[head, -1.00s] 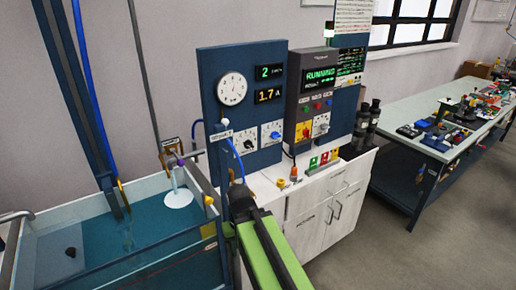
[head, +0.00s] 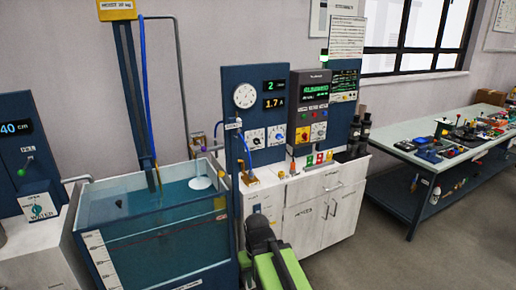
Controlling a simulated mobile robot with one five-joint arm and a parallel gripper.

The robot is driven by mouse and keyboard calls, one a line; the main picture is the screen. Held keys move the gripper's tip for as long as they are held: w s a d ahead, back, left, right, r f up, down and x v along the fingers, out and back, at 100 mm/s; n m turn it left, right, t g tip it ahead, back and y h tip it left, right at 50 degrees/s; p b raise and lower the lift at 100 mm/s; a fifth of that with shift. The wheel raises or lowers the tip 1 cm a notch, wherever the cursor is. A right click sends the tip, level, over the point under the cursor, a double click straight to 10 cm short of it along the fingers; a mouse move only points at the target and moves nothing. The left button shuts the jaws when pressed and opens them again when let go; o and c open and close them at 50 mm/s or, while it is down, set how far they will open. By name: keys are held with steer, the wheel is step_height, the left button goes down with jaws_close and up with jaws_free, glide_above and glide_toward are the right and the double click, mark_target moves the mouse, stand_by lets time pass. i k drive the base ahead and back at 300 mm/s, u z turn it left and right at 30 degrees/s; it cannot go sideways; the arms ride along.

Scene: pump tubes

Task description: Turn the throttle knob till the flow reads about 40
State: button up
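The blue instrument panel (head: 265,108) stands at the right end of the water tank. Its upper display (head: 274,86) shows a green 2, its unit too small to read; it may be the flow. Below the displays are two dial plates with knobs, a left knob (head: 255,140) and a right knob (head: 276,135). Their labels are too small to tell which is the throttle. My gripper (head: 259,230) is at the dark end of my arm, low in front of the panel and apart from the knobs. Its fingers cannot be made out.
The tank (head: 160,240) fills the lower left. A white cabinet (head: 318,212) carries a grey control box (head: 309,105) and small coloured fittings. Another display (head: 15,128) reads 40 cm at far left. A workbench (head: 425,165) stands right; the floor between is clear.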

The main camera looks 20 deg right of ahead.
mark_target(256, 141)
steer(key=u, duration=0.5)
steer(key=i, duration=0.9)
steer(key=z, duration=0.05)
